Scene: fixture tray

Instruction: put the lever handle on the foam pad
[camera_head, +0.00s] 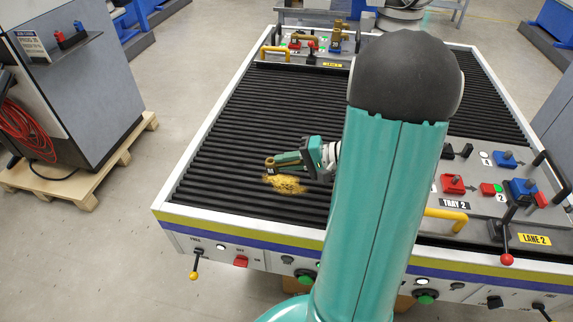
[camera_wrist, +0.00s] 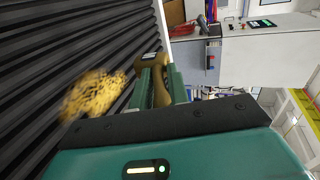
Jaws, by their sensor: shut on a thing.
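A brown-gold lever handle (camera_head: 271,162) is in the fingertips of my gripper (camera_head: 284,160). In the wrist view the handle (camera_wrist: 148,61) shows between and beyond the green fingers (camera_wrist: 160,82), with part of it hidden by them. The foam pad (camera_head: 285,185), mottled yellow, lies on the black ribbed rollers just on the near side of the gripper. In the wrist view the pad (camera_wrist: 93,95) is left of the fingers. The handle looks close to the pad but not over its middle; I cannot tell its height.
The black roller bed (camera_head: 240,125) is clear around the pad. A far tray (camera_head: 315,45) holds red, green and brass parts. Tray 2 (camera_head: 462,158), with switches and a yellow handle (camera_head: 446,215), is to the right. A grey cabinet (camera_head: 75,80) stands left on a wooden pallet.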

